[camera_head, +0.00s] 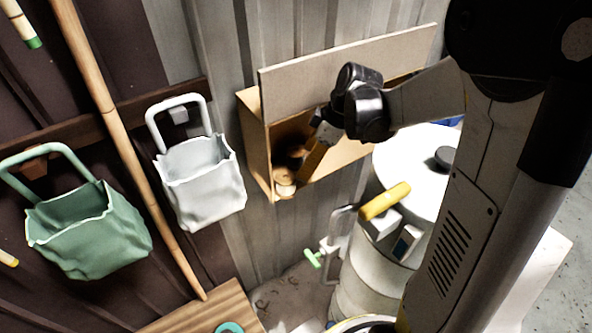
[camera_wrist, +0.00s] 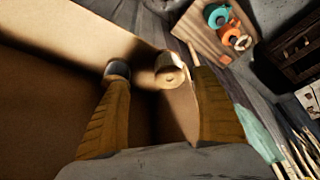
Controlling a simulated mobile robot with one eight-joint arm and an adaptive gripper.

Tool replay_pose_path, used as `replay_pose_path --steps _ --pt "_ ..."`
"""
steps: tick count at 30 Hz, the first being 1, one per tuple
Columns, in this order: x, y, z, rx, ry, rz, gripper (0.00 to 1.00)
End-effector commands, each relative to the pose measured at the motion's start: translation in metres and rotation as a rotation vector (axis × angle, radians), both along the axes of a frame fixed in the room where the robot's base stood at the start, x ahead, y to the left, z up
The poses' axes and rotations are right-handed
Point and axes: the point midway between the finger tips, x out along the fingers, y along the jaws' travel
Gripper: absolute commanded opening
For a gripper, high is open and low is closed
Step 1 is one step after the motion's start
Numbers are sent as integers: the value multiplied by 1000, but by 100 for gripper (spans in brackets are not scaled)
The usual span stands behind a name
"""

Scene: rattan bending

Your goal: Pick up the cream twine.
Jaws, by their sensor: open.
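The cream twine (camera_wrist: 171,73) is a small pale spool in an open wooden box (camera_wrist: 62,32). In the wrist view it lies between the fingers of my gripper (camera_wrist: 161,78), closer to the right finger; I cannot tell whether they touch. A dark spool (camera_wrist: 118,69) is at the left fingertip, partly hidden by it. In the head view the cream twine (camera_head: 284,182) sits at the front left corner of the wall box (camera_head: 256,150). My gripper (camera_head: 308,172) reaches into the box from the right, open and empty; one finger hides the other there.
The box has a raised board (camera_head: 345,70) above its opening and side walls close to the fingers. A white tank (camera_head: 415,160) with a yellow handle (camera_head: 385,201) stands below right. White (camera_head: 205,185) and green (camera_head: 88,232) bags hang left. A wooden board (camera_wrist: 215,30) holds several coloured rings.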

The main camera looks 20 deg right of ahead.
Motion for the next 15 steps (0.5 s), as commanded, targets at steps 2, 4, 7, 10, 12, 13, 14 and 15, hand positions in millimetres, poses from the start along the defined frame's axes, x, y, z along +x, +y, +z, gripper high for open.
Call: replay_pose_path --steps 2,4,7,10,12,13,14,15 --pt "0 5 -10 1 3 22 78" --pt "2 9 -21 1 3 24 78" --pt "6 15 -37 1 3 23 78" --pt "8 19 -47 1 3 20 78" --pt "9 20 -50 0 2 19 78" --pt "9 21 -51 0 2 19 78" --pt "10 22 -52 0 2 19 78" --pt "10 24 -55 0 2 19 78"
